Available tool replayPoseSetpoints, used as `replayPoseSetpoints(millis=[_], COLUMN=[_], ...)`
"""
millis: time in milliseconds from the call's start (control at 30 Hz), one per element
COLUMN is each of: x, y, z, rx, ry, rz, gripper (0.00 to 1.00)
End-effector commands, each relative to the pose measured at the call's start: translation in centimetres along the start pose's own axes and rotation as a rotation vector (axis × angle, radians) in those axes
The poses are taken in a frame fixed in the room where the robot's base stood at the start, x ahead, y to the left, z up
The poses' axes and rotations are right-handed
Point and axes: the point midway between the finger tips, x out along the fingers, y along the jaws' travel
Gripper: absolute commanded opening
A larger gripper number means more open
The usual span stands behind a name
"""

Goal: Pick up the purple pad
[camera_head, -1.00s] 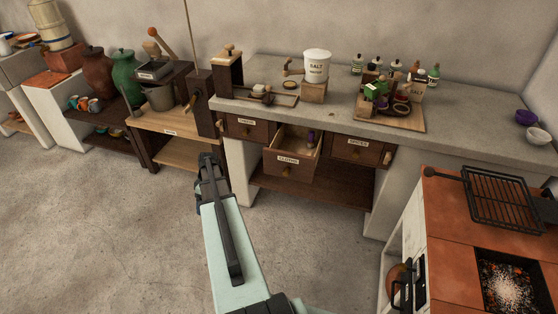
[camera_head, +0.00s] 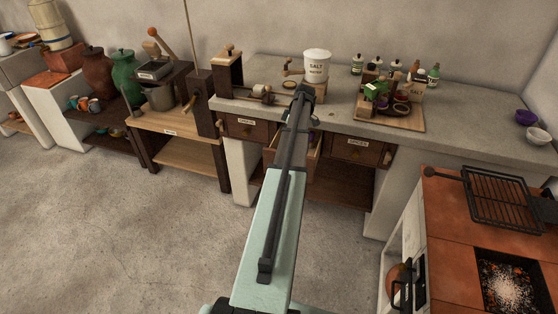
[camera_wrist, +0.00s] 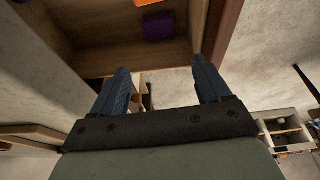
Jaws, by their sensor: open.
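The purple pad (camera_wrist: 158,25) lies inside an open wooden drawer (camera_wrist: 110,30), near the top of the wrist view. It looks like a small dark purple block. An orange thing (camera_wrist: 146,2) shows just beyond it at the picture edge. My gripper (camera_wrist: 163,85) is open and empty, its two blue-grey fingers apart. It is over the drawer's edge, with the pad ahead of the fingers and not between them.
The counter (camera_head: 345,110) above the drawer holds a salt crock (camera_head: 317,63), a wooden tray (camera_head: 410,123) with several small things, and bottles behind. Shut drawers flank the open one, including the right drawer (camera_head: 356,151). A stove (camera_head: 450,235) stands at the right. The floor at left is clear.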

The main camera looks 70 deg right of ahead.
Motion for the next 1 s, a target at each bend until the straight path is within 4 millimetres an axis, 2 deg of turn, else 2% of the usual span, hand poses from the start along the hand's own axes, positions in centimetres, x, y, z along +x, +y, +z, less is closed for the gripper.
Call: replayPoseSetpoints(millis=[167,400,600,1000], x=[1.1,5.2,7.9,10.0], y=[0.5,0.4,0.4,0.2], z=[1.2,1.2,1.2,1.1], rx=[0.014,0.014,0.014,0.014], ry=[-0.011,-0.011,-0.011,-0.011], rz=[-0.008,-0.009,-0.008,-0.008], gripper=[0.77,0.77,0.77,0.77])
